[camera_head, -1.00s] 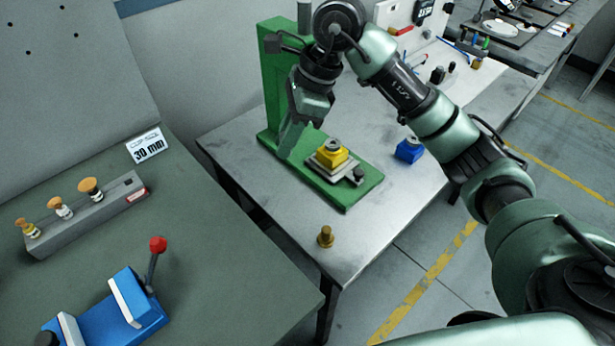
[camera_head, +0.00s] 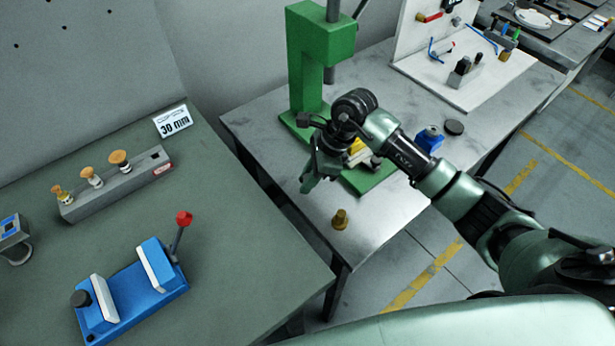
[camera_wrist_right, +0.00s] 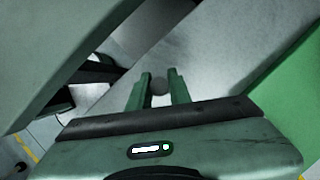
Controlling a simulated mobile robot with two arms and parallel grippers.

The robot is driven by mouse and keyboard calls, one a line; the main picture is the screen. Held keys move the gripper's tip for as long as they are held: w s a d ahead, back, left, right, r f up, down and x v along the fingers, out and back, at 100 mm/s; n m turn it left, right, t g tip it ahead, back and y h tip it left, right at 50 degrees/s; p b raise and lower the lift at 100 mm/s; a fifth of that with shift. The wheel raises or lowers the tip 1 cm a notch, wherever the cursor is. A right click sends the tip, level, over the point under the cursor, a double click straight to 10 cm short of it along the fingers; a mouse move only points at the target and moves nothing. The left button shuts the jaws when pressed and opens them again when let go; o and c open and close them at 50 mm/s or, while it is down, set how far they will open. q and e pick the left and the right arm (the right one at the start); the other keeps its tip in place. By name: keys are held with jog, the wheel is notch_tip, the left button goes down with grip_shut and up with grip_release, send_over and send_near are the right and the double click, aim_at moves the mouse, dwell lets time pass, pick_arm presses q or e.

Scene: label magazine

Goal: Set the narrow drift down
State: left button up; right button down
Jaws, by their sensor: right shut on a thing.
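My right gripper (camera_head: 312,182) hangs in front of the green press, over the left front part of the metal table. In the right wrist view its two fingers (camera_wrist_right: 159,88) are closed around a small grey round end, seen almost end-on. I take this to be the narrow drift (camera_wrist_right: 159,87); its length is hidden there, and I cannot make it out in the head view. My left gripper is not in view.
The green press (camera_head: 305,60) stands behind my right arm, its yellow part (camera_head: 356,147) partly hidden. A brass piece (camera_head: 340,219) stands near the table's front edge. A blue block (camera_head: 430,139) and dark disc (camera_head: 454,128) lie right. Left bench holds a grey rack (camera_head: 120,188) and blue vise (camera_head: 135,290).

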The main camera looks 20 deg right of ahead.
jog(key=shift+f, duration=0.15)
jog(key=shift+f, duration=0.15)
jog(key=c, duration=1.3)
grip_release()
jog(key=shift+r, duration=0.2)
jog(key=b+v, duration=0.2)
jog(key=v, duration=1)
jog(key=shift+d, duration=0.15)
jog(key=shift+s+f, duration=0.1)
jog(key=shift+f, duration=0.05)
